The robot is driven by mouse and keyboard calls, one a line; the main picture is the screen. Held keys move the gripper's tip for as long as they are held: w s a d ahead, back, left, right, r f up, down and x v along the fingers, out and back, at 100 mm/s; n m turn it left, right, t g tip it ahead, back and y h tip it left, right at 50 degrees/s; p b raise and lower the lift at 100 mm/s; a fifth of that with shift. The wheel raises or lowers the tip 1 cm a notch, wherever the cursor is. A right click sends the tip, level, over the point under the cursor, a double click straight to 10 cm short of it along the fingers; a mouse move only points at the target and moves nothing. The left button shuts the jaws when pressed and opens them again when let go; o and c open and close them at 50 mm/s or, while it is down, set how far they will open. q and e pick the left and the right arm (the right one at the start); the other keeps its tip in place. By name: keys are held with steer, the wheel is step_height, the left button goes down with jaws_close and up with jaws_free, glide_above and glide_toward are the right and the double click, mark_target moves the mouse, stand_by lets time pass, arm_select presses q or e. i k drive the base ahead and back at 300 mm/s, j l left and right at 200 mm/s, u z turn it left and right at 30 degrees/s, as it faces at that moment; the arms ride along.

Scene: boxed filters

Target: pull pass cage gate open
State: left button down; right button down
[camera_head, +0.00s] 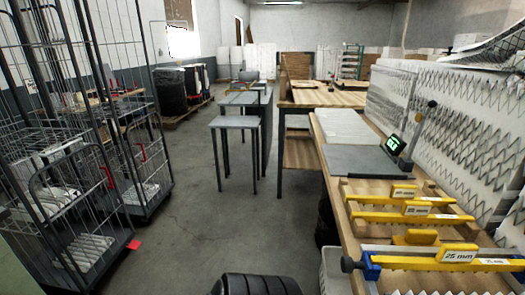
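Two tall wire cages stand at the left. The nearer cage (97,165) has dark wire sides, a dark base and an inner wire shelf. Its front edge carries a small red piece (108,178). The farther cage (158,130) stands behind it and has a similar red piece (143,153). White ribbed items (85,252) lie on the nearer cage's base. I cannot tell which cage is the pass cage or whether a gate is open.
The bench holds yellow-barred fixtures (415,208) and a scale with a green display (393,144). A grey-topped table (234,122) stands ahead. A red tag (134,244) lies by the nearer cage.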

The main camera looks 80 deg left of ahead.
mark_target(126, 132)
steer(key=k+u, duration=0.15)
steer(key=u, duration=0.25)
steer(key=k+u, duration=0.1)
steer(key=u, duration=0.3)
steer(key=k+j+u, duration=0.15)
steer(key=u, duration=0.25)
steer(key=k+j+u, duration=0.1)
steer(key=u, duration=0.3)
steer(key=i+j+u, duration=0.25)
steer(key=j+u, duration=0.25)
steer(key=i+j+u, duration=0.25)
steer(key=u, duration=0.2)
steer(key=i+j+u, duration=0.15)
steer(key=i+u, duration=0.65)
steer(key=u, duration=0.15)
steer(key=i+l, duration=0.15)
steer(key=i+u, duration=0.05)
steer(key=i, duration=0.05)
